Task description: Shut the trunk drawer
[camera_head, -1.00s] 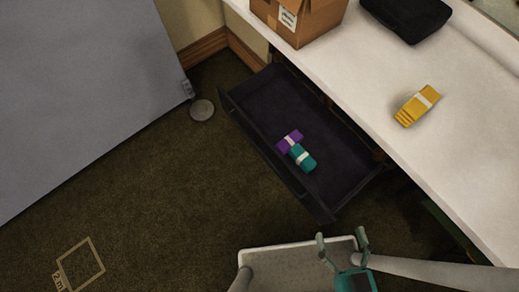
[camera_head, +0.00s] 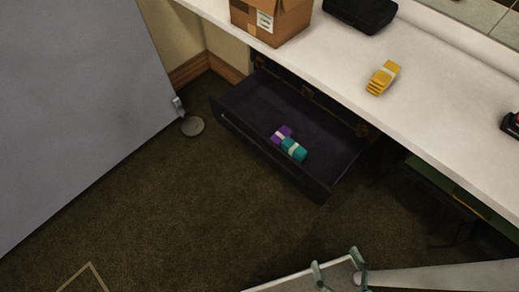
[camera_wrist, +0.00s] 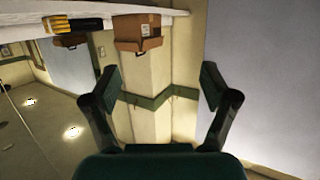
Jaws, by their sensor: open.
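The trunk drawer (camera_head: 250,103) is dark and stands pulled out from under the white counter in the head view. Its front panel (camera_head: 268,148) faces the open floor. A purple bundle (camera_head: 281,134) and a teal bundle (camera_head: 294,150) lie inside it, touching. My gripper (camera_head: 337,270) is at the bottom of the head view, apart from the drawer and nearer to me. In the wrist view my gripper (camera_wrist: 160,95) has its fingers spread wide with nothing between them. I cannot make out the drawer in the wrist view.
The white counter (camera_head: 440,120) holds a cardboard box (camera_head: 270,20), a black case (camera_head: 360,12) and a yellow bundle (camera_head: 383,77). The brown carpet (camera_head: 170,220) before the drawer is clear.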

